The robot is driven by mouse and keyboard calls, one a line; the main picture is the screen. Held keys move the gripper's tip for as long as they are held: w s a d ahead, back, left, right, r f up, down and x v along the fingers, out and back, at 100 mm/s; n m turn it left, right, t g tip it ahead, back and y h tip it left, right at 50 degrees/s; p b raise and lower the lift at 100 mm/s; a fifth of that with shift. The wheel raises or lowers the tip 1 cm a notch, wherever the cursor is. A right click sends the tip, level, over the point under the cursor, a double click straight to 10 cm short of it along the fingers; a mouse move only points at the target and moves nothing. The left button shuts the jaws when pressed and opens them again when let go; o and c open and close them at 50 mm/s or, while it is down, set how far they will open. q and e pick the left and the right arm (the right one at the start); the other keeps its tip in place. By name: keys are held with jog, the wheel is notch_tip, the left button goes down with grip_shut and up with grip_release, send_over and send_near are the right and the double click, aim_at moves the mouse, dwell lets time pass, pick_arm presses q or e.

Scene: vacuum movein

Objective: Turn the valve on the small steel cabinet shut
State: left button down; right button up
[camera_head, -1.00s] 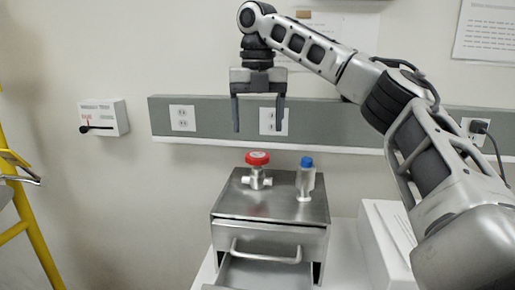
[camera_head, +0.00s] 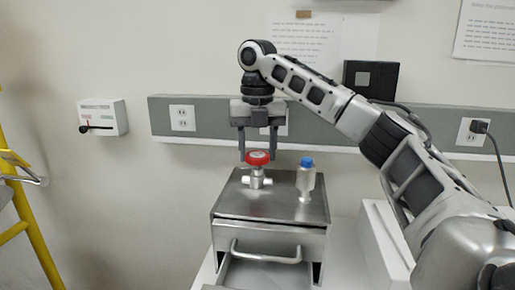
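The small steel cabinet (camera_head: 232,204) stands on a white surface, with its drawer (camera_head: 262,274) pulled partly out below a bar handle. On its top at the left is the valve, with a round red handwheel (camera_head: 257,157) on a metal body (camera_head: 257,179). My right gripper (camera_head: 258,158) points straight down over the valve, its two fingers apart. The fingertips are level with the red wheel in the picture, one at each side of it. I cannot tell whether they touch it. The gripper holds nothing visible. My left gripper is not in view.
A small clear bottle with a blue cap (camera_head: 306,180) stands on the cabinet to the right of the valve. A white box (camera_head: 385,235) is at the right. A grey outlet rail (camera_head: 215,119) and a black box (camera_head: 371,79) are on the wall behind. A yellow frame (camera_head: 35,235) stands at far left.

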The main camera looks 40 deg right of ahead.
jog(key=shift+c, duration=1.3)
jog(key=m, duration=0.6)
jog(key=shift+m, duration=0.3)
jog(key=m, duration=0.3)
jog(key=shift+m, duration=0.3)
jog(key=m, duration=0.3)
jog(key=shift+m, duration=0.3)
jog(key=m, duration=0.6)
jog(key=shift+s, duration=0.1)
jog(key=m, duration=0.7)
